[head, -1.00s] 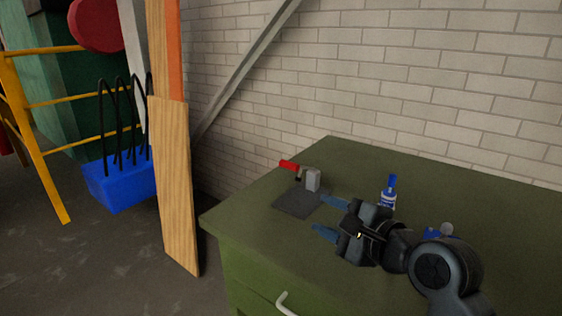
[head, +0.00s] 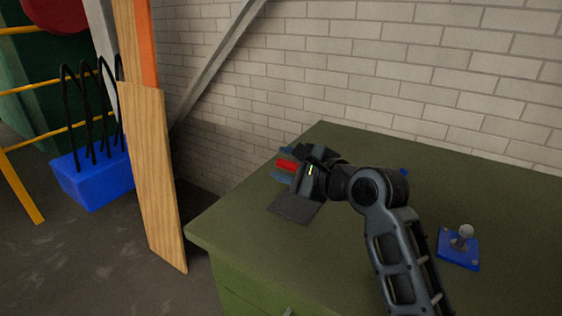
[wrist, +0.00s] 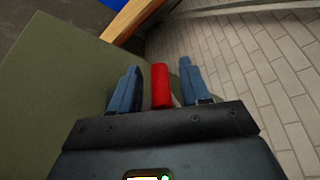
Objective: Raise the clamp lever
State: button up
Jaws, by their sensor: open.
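The clamp lever has a red handle (head: 287,165), lying about level at the left end of the green bench top. The clamp's dark base plate (head: 294,207) is on the bench, and the clamp body is hidden behind my gripper. My gripper (head: 283,163) is open, with its blue fingers on either side of the red handle. In the wrist view the handle (wrist: 160,86) stands between the two fingertips of my gripper (wrist: 157,80), with a small gap on each side, nearer the left finger.
A blue plate with a metal knob (head: 459,246) sits on the green bench (head: 340,265) to the right of my arm. A brick wall (head: 400,70) rises behind the bench. A wooden board (head: 150,170) and a blue box (head: 92,178) stand to the left.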

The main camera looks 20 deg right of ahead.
jog(key=shift+x, duration=0.9)
jog(key=shift+c, duration=0.2)
grip_shut()
